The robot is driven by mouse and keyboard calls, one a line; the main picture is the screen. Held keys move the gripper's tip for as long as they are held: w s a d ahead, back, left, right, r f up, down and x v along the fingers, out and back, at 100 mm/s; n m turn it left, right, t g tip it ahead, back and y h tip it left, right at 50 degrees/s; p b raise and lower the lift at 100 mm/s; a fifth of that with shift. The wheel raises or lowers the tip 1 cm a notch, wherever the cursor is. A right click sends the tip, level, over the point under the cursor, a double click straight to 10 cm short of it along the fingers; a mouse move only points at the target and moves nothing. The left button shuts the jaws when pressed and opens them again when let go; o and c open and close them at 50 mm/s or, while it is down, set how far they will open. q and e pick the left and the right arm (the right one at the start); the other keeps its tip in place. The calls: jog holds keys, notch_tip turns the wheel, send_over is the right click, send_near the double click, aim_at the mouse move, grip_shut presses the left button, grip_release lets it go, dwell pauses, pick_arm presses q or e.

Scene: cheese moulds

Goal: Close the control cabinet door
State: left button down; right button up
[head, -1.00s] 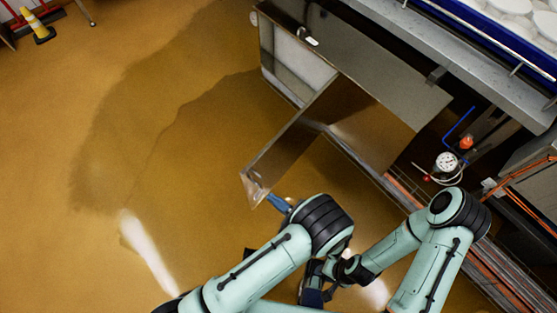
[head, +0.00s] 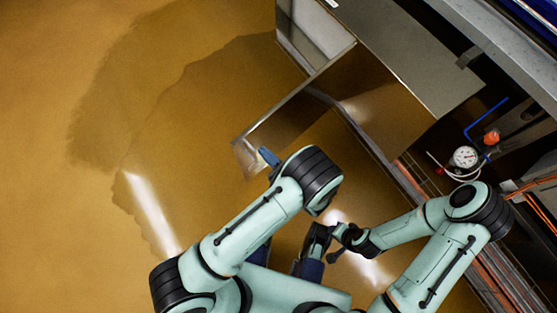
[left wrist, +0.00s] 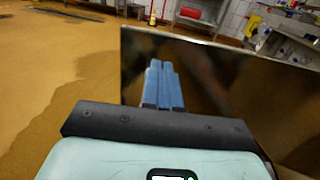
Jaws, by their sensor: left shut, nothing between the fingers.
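The control cabinet (head: 415,50) is a grey metal box at the upper right of the head view. Its door (head: 285,115) stands open, sticking out down and left over the floor. The door's dark, reflective panel (left wrist: 230,85) fills much of the left wrist view. My left gripper (head: 266,155) is near the door's free end. In the left wrist view its blue fingers (left wrist: 160,72) are together and empty, in front of the panel near its left edge. I cannot tell if they touch it. My right gripper (head: 312,262) is low in the head view, partly hidden, away from the door.
Wet brown floor (head: 130,90) left of the door is clear.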

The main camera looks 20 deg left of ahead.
aim_at(249, 137)
pick_arm(q)
jog(key=shift+x, duration=2.6)
